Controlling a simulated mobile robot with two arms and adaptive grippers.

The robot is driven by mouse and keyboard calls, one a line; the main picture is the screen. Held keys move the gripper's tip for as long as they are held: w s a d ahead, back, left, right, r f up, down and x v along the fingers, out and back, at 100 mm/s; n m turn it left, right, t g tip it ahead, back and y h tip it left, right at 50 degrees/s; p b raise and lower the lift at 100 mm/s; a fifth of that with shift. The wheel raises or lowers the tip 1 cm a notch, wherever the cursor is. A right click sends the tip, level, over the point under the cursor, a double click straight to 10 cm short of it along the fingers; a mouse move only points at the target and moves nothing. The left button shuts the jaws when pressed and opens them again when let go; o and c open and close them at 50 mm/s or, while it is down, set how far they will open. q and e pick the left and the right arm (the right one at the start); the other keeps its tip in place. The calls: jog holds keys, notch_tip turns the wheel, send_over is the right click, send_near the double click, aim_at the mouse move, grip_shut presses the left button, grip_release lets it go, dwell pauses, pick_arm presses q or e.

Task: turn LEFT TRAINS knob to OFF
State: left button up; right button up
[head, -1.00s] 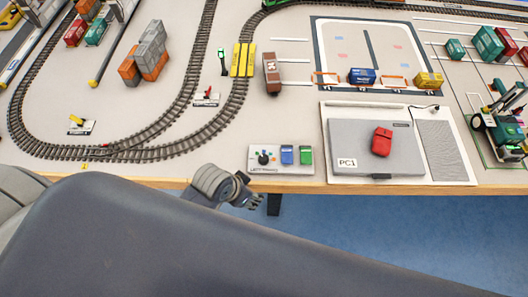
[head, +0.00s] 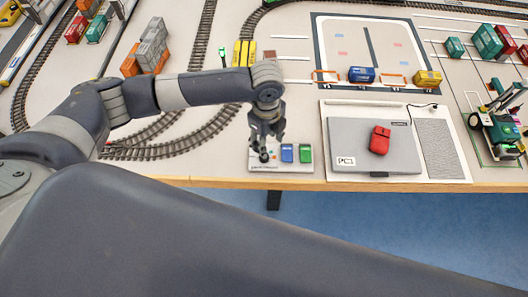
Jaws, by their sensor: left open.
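The control panel (head: 295,167) is a small pale board near the table's front edge. It carries a dark knob (head: 264,156) at its left, a blue block-like control (head: 287,153) and a green one (head: 305,154). The panel's lettering is too small to read. My left gripper (head: 265,148) points down over the left part of the panel, its fingers apart. The fingertips are right above or around the knob and partly hide it. I cannot tell whether they touch it. My right gripper is not in view.
A laptop-like grey slab (head: 373,150) with a red toy car (head: 380,140) lies right of the panel. Train tracks (head: 170,143) run under and left of my arm. The table's wooden front edge (head: 350,187) is just below the panel.

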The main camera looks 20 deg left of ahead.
pick_arm(q)
jog(key=f, duration=0.3)
jog(key=f+p, duration=0.1)
jog(key=f, duration=0.3)
jog(key=a+f, duration=0.1)
jog(key=f, duration=0.2)
jog(key=shift+w+a+f+p, duration=0.1)
jog(key=shift+w+f+p, duration=0.15)
jog(key=shift+w+p, duration=0.15)
jog(key=c, duration=1.1)
